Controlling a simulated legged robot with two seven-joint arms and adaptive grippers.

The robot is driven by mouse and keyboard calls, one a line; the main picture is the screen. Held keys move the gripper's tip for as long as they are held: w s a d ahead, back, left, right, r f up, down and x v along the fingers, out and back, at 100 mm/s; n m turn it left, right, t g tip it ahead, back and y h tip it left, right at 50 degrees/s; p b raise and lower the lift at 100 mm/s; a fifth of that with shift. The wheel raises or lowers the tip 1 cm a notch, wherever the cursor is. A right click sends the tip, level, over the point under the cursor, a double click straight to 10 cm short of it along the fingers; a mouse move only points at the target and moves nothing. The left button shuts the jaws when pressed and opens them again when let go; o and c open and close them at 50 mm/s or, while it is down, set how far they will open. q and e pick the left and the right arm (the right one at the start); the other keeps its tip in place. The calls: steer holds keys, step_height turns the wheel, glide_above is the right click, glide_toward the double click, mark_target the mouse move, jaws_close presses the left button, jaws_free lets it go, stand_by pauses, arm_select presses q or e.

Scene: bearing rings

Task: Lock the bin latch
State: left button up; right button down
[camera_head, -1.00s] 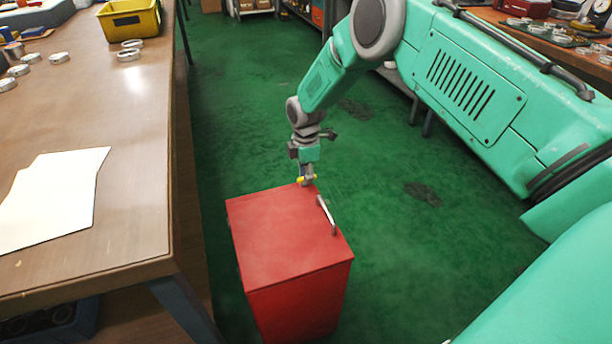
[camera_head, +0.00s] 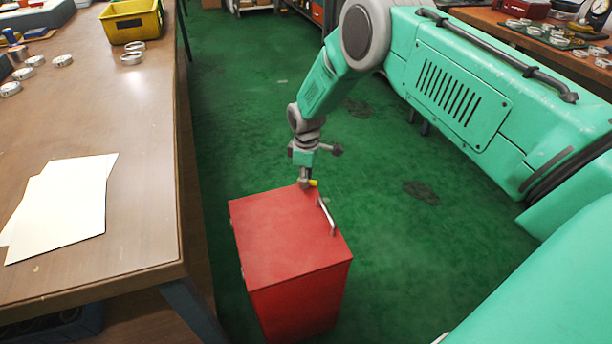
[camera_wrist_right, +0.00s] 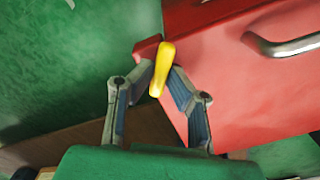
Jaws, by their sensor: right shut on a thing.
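The red bin (camera_head: 290,245) stands on the green floor with its lid down and a silver handle (camera_head: 327,216) on the lid's right side. The yellow latch lever (camera_head: 313,183) is at the bin's far edge. My right gripper (camera_head: 306,184) is at that edge, shut on the latch lever. In the right wrist view the yellow lever (camera_wrist_right: 162,69) lies between the fingertips of my right gripper (camera_wrist_right: 160,80), beside a small red bracket on the bin (camera_wrist_right: 250,85). My left gripper is not in view.
A wooden workbench (camera_head: 130,215) runs along the left, close to the bin, with paper sheets (camera_head: 75,210), several metal rings and a yellow crate (camera_head: 131,22) on it. Another bench with rings stands at the top right. Green floor (camera_head: 390,250) right of the bin is clear.

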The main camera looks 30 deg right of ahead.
steer(key=m, duration=0.2)
steer(key=m+p, duration=0.1)
steer(key=m, duration=0.2)
steer(key=shift+w+a+r+m, duration=0.1)
steer(key=shift+r+m, duration=0.05)
steer(key=shift+m, duration=0.15)
steer(key=m, duration=0.5)
steer(key=shift+a, duration=0.2)
steer(key=shift+m, duration=0.3)
steer(key=c, duration=1.8)
jaws_free()
steer(key=shift+o, duration=1.2)
steer(key=shift+r, duration=0.15)
step_height(320, 180, up, 11)
steer(key=shift+r, duration=0.2)
